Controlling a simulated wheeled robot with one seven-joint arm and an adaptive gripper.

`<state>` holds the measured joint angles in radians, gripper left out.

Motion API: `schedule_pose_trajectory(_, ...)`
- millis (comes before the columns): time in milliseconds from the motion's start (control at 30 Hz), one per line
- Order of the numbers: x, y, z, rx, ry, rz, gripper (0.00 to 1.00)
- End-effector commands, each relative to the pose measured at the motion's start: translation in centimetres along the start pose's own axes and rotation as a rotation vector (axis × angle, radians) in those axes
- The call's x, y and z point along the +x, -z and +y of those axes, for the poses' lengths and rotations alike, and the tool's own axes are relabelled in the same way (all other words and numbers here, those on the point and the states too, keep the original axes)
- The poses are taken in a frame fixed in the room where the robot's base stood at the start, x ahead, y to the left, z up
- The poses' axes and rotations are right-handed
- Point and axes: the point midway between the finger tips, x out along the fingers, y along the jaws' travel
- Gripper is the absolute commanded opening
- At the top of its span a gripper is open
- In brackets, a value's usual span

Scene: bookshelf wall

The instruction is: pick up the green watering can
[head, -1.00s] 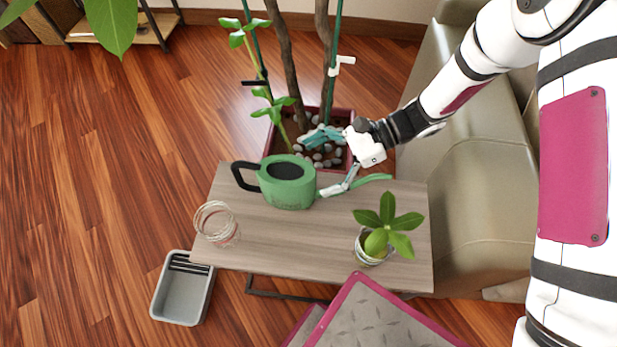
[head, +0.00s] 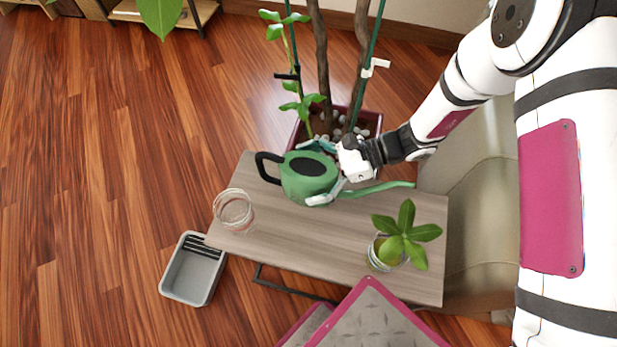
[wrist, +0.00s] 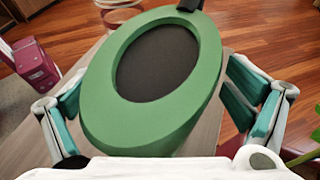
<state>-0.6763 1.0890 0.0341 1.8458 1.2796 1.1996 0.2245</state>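The green watering can (head: 306,183) stands on the grey wooden table. Its black handle points left and its long green spout points right in the head view. My gripper (head: 318,172) is at the can's spout side, with one finger on the far side and one on the near side. In the wrist view, the can's green rim and dark opening (wrist: 157,62) fill the middle between the spread fingers of my gripper (wrist: 160,112). A gap shows on the right side; contact on the left is unclear. The can's lower body is hidden.
A grey bin (head: 192,270) is on the floor. A planter (head: 372,122) with stems stands behind; a sofa (head: 470,200) is at right.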

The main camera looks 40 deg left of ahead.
Motion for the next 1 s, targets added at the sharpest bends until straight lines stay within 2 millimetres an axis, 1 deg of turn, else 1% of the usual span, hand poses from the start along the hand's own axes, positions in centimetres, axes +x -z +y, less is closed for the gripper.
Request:
schedule_pose_trajectory(33,0.0,0.0,0.0,0.000,0.000,0.000,0.85)
schedule_pose_trajectory(233,0.0,0.0,0.0,0.000,0.000,0.000,0.40)
schedule_pose_trajectory(267,0.0,0.0,0.0,0.000,0.000,0.000,0.38)
schedule_pose_trajectory(500,0.0,-0.2,0.0,-0.001,-0.001,-0.002,0.38)
schedule_pose_trajectory(633,-0.3,-0.8,-0.1,-0.003,0.001,-0.002,0.38)
schedule_pose_trajectory(767,-1.1,-2.6,-0.1,-0.004,0.002,-0.002,0.38)
schedule_pose_trajectory(1000,-2.7,-6.5,-0.1,-0.005,0.002,-0.003,0.38)
